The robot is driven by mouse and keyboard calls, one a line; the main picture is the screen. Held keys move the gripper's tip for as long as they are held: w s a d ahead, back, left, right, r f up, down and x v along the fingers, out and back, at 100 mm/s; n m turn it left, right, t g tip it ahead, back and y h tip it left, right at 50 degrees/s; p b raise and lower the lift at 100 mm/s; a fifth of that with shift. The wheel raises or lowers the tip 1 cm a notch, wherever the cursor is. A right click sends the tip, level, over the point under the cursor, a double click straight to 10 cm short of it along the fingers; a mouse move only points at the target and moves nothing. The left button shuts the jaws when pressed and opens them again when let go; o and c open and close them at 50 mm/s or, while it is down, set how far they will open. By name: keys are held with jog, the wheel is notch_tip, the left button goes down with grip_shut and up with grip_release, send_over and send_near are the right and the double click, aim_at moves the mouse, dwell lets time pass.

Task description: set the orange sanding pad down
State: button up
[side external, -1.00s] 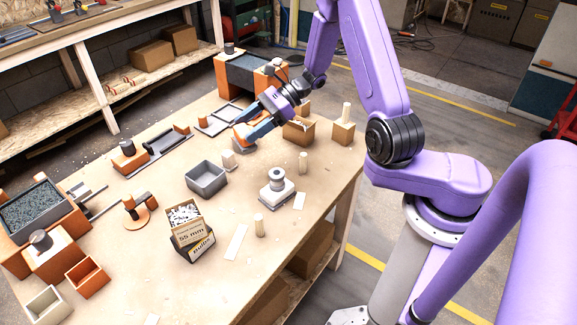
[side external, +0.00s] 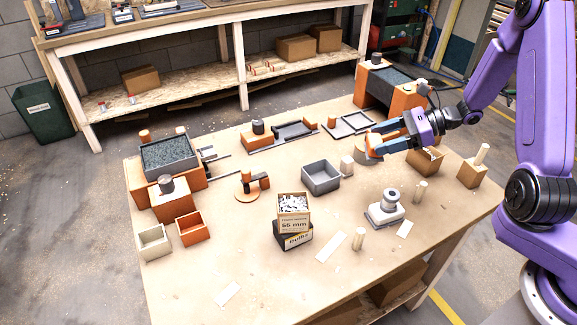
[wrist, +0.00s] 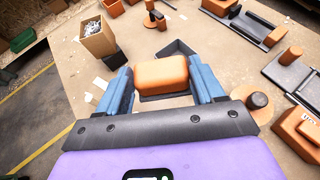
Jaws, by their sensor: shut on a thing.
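The orange sanding pad (wrist: 162,74) is a rounded orange block with a dark grey face at its lower edge. It sits between the two blue fingers of my gripper (wrist: 164,88), which are shut on its sides. In the side external view my gripper (side external: 384,142) reaches in from the right over the far right part of the table, and the pad (side external: 373,145) shows as a small orange patch at the fingertips. The fingers partly hide it there. I cannot tell whether the pad touches the table or hangs a little above it.
A grey-topped orange station (side external: 390,88) stands behind. Bare wood (side external: 300,275) lies at the front.

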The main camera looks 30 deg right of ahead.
jog(key=w+a+n+g+y, duration=0.1)
jog(key=w+a+n, duration=0.1)
jog(key=w+a, duration=0.65)
jog(key=w+a+f, duration=0.2)
jog(key=w+f, duration=0.1)
jog(key=w, duration=0.1)
jog(key=w+a+f, duration=0.1)
jog(key=w+f, duration=0.2)
jog(key=w, duration=0.1)
jog(key=w+a+f, duration=0.2)
jog(key=w+f, duration=0.1)
jog(key=shift+w+a+f, duration=0.35)
jog(key=shift+w, duration=0.05)
jog(key=shift+w+f, duration=0.25)
jog(key=shift+f, duration=1.5)
jog(key=shift+f, duration=0.1)
jog(key=shift+f, duration=0.3)
jog(key=shift+f, duration=0.25)
